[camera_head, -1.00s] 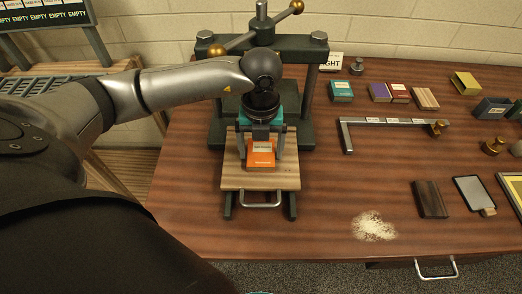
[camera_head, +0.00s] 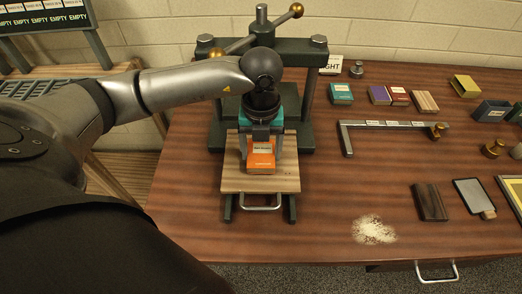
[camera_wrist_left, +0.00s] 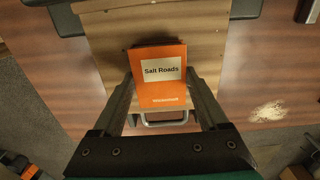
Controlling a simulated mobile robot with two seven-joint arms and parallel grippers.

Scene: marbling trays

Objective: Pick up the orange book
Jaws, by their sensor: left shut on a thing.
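The orange book (camera_head: 261,163) has a pale label reading "Salt Roads" in the wrist view (camera_wrist_left: 162,88). It is over the wooden board (camera_head: 232,180) at the front of the dark press. My left gripper (camera_head: 262,150) comes down from above and is shut on the book, one finger on each side. In the wrist view the fingers (camera_wrist_left: 163,95) flank the book's lower part. I cannot tell whether the book touches the board or is slightly above it. My right gripper is not in view.
The press (camera_head: 304,100) stands close behind the gripper, with posts on both sides. A metal handle (camera_head: 262,208) sticks out in front of the board. A metal bracket (camera_head: 346,140), teal book (camera_head: 340,94) and pale powder (camera_head: 373,229) lie to the right. The table between is clear.

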